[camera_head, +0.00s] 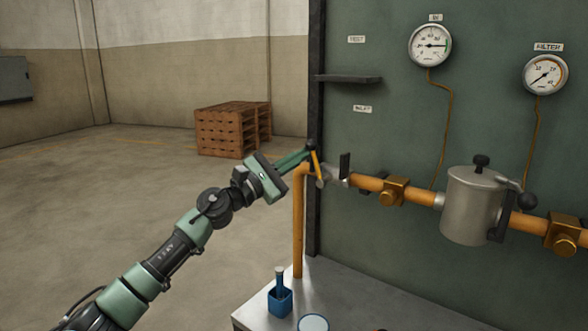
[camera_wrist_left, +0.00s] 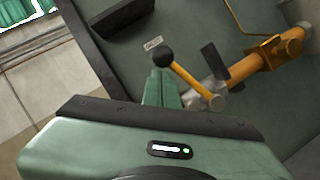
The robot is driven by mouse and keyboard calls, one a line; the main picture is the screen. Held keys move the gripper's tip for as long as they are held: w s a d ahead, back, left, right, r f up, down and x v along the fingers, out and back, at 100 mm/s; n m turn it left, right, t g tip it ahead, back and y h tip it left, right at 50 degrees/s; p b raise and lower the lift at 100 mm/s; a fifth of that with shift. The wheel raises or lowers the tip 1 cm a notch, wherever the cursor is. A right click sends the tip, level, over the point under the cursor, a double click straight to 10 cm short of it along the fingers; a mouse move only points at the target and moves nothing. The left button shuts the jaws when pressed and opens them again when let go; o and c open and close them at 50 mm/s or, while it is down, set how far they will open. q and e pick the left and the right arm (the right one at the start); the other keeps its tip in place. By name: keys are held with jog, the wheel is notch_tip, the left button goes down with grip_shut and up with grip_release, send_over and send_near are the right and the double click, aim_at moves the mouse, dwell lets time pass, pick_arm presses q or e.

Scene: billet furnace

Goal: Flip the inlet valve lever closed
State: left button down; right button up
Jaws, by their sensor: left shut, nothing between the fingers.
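The inlet valve lever (camera_head: 316,164) is a short orange-yellow handle at the left end of the orange pipe (camera_head: 366,183). It points up and leans slightly left from a silvery valve body (camera_head: 338,178). In the left wrist view the lever (camera_wrist_left: 188,78) ends in a black ball knob (camera_wrist_left: 164,57). My left gripper (camera_head: 308,152) is shut and empty, its green fingertips right beside the knob. The fingers (camera_wrist_left: 160,80) also show in the left wrist view, just left of the lever. I cannot tell whether they touch it. My right gripper is not in view.
A green panel (camera_head: 400,135) stands behind the pipe, with a dark shelf (camera_head: 348,79) and two gauges. A grey filter canister (camera_head: 471,205) sits on the pipe. Below, a bench (camera_head: 350,305) holds a blue container (camera_head: 280,300). The floor to the left is open, with stacked pallets (camera_head: 228,130) far back.

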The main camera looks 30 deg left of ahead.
pick_arm(q)
jog(key=shift+s+d+r+m+g+h+b, duration=0.1)
jog(key=shift+d+r+m+g+h, duration=0.2)
jog(key=shift+m, duration=0.5)
jog(key=shift+d+r+m+g+h+b, duration=0.1)
jog(key=shift+d+r+m+g, duration=0.15)
jog(key=shift+d+m, duration=0.4)
jog(key=shift+s+d+r+m+g+h+b, duration=0.1)
jog(key=shift+d+r+m+g+h, duration=0.2)
jog(key=shift+m, duration=0.65)
jog(key=shift+f, duration=0.1)
notch_tip(320, 180, up, 20)
jog(key=p, duration=0.2)
jog(key=shift+w+a+f, duration=0.1)
jog(key=shift+w+a, duration=0.05)
